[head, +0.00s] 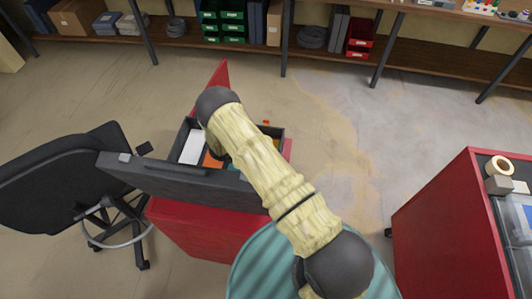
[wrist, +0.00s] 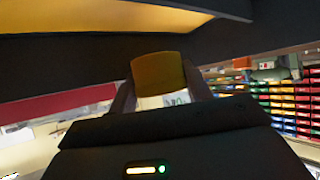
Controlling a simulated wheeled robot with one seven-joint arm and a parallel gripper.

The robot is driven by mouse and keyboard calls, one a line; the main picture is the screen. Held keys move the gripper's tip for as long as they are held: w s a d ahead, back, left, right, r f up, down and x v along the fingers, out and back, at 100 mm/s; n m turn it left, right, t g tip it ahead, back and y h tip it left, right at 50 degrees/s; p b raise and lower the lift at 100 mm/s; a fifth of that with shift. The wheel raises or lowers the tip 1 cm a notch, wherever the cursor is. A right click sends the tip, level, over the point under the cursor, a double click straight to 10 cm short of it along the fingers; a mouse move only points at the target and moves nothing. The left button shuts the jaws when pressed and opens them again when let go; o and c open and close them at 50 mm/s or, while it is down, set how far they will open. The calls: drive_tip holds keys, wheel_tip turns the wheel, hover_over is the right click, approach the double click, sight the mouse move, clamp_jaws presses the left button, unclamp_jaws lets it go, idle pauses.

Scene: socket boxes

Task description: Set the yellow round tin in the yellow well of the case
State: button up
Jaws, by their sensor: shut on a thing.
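The yellow round tin (wrist: 158,70) is held between the two fingers of my gripper (wrist: 160,82) in the wrist view. A yellow surface with dark walls, apparently the yellow well (wrist: 110,18), shows at the top of that view. A dark wall lies between it and the tin in the picture; I cannot tell the gap or whether they touch. In the head view the open case (head: 180,181) stands with its dark lid or side towards me. White and orange compartments show inside it. My arm hides the gripper, the tin and part of the case there.
The case rests on a red cabinet (head: 195,228). A black chair (head: 55,180) stands at the left, and a teal round seat (head: 262,268) is in front. Another red cabinet (head: 440,225) is at the right. Shelves (head: 320,55) line the back; the floor between is clear.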

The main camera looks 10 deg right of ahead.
drive_tip(key=shift+f, duration=0.15)
drive_tip(key=shift+f+p, duration=0.5)
drive_tip(key=shift+f, duration=1.5)
drive_tip(key=shift+f+b, duration=0.2)
drive_tip(key=shift+b, duration=0.1)
drive_tip(key=o, duration=0.8)
drive_tip(key=shift+o, duration=0.2)
drive_tip(key=shift+r, duration=0.15)
